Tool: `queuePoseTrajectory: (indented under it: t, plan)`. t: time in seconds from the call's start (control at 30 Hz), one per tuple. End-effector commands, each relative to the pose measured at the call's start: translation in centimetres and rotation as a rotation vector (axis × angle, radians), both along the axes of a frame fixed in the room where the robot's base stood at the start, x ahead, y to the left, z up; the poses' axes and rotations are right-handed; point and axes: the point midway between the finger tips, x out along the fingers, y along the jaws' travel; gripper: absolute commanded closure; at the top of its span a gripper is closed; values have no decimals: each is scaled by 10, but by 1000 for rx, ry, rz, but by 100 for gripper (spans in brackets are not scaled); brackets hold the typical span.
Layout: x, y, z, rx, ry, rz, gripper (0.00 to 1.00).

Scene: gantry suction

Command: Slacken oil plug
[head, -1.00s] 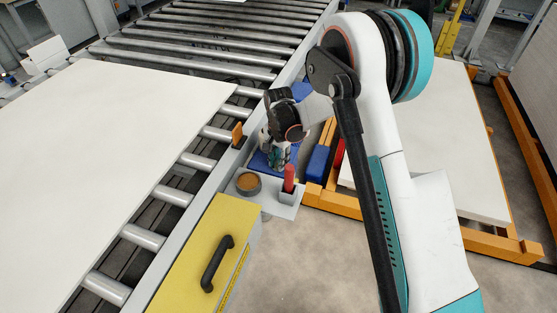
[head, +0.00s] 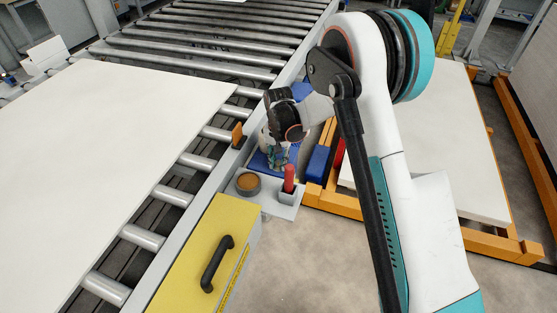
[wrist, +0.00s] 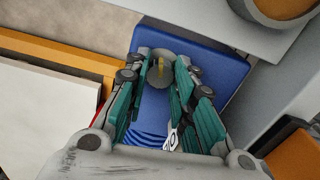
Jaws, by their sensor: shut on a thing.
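The oil plug (wrist: 160,72) is a grey round cap with a yellow mark, on top of a blue housing (wrist: 215,70) in the wrist view. My gripper (wrist: 163,75) is shut on the plug, with its teal-and-grey fingers on either side of it. In the head view my gripper (head: 278,157) points down over the blue housing (head: 258,162) beside the conveyor. The plug is hidden there behind the fingers.
A round brown-topped pot (head: 248,183) and a red-handled tool in a holder (head: 289,180) stand on a grey shelf near the gripper. A yellow cabinet (head: 200,255) is in front. A large white panel (head: 100,150) lies on the rollers at left.

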Motion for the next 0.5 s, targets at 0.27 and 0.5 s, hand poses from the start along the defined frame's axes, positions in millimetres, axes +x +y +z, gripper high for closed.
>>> queuePoseTrajectory:
  t: [0.27, 0.5]
  plan:
    - [2, 0, 1, 1, -4, -2, 59]
    - [1, 0, 0, 0, -2, -2, 55]
